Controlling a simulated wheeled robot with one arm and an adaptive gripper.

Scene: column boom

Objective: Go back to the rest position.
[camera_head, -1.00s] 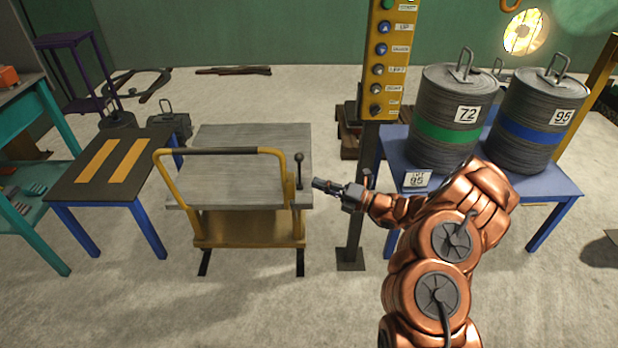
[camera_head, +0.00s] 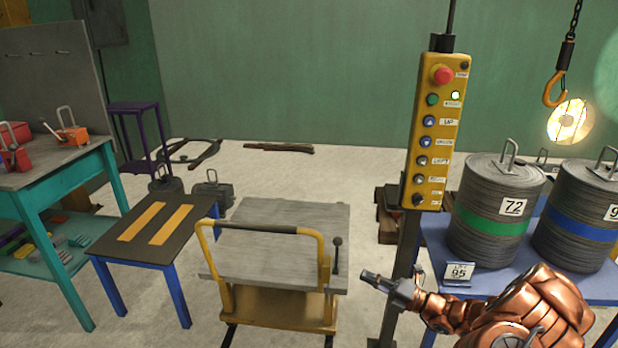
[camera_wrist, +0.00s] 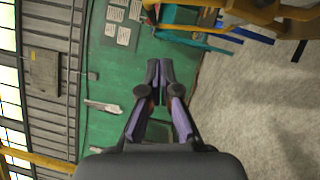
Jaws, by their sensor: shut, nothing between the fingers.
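My gripper (camera_head: 370,278) is shut and empty. In the head view it points left, in front of the control post and just right of the yellow-handled lift cart (camera_head: 285,235). It appears close to the cart's black lever (camera_head: 337,255), but I cannot tell the exact gap. In the wrist view my gripper (camera_wrist: 159,66) shows its fingers together with nothing between them, against the green wall.
A yellow button pendant (camera_head: 431,130) stands on a post behind my gripper. Drums marked 72 (camera_head: 497,210) and 95 (camera_head: 580,215) stand on a blue table at right. A striped table (camera_head: 128,215) and teal bench (camera_head: 75,165) are at left. A hook (camera_head: 556,88) hangs at upper right.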

